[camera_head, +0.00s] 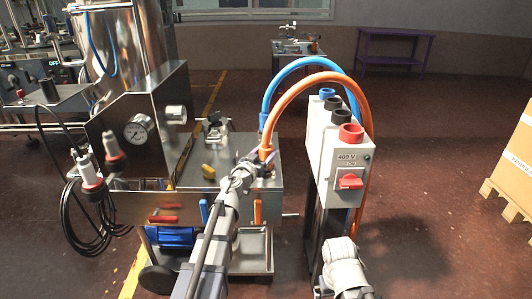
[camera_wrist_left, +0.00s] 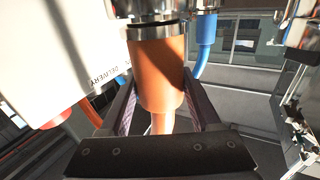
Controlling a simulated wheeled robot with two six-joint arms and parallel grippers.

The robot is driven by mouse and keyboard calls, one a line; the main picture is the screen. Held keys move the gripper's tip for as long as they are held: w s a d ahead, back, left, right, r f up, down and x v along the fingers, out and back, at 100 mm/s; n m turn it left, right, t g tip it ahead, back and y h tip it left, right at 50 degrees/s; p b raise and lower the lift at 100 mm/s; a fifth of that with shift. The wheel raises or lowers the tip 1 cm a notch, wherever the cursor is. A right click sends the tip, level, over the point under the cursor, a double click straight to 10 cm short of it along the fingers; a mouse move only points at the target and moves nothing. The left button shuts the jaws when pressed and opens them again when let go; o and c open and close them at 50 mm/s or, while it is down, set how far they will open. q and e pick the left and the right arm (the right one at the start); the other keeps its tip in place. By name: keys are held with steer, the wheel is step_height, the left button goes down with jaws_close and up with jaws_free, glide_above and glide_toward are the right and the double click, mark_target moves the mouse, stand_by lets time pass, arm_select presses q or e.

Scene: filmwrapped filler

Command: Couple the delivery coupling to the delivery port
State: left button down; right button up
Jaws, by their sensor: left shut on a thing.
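The delivery coupling, an orange sleeve with a metal collar (camera_wrist_left: 158,72), is at the end of the orange hose (camera_head: 290,86). My left gripper (camera_head: 264,157) is shut on it beside the filler's steel housing; its two dark fingers (camera_wrist_left: 158,95) flank the sleeve in the wrist view. A metal fitting (camera_wrist_left: 148,8), apparently the delivery port, lies directly beyond the collar, in line with it. A dark band shows between them; I cannot tell whether they are joined. The gripper hides the port in the head view.
A blue hose (camera_head: 300,62) runs beside the orange one, its end (camera_wrist_left: 206,32) close right of the coupling in the wrist view. A grey post box (camera_head: 338,140) with a red switch stands to the right. A pallet with a carton (camera_head: 518,160) is far right.

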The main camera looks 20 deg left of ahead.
arm_select(q)
jaws_free()
steer(key=shift+f, duration=0.1)
steer(key=shift+s, duration=0.1)
steer(key=s, duration=0.2)
steer(key=s+a, duration=0.1)
steer(key=s, duration=0.4)
steer(key=shift+s+a, duration=0.25)
steer(key=shift+s, duration=0.05)
steer(key=shift+w, duration=0.1)
steer(key=w, duration=0.2)
steer(key=w+d, duration=0.1)
steer(key=w, duration=0.4)
steer(key=shift+w+d, duration=0.2)
steer(key=shift+w, duration=0.2)
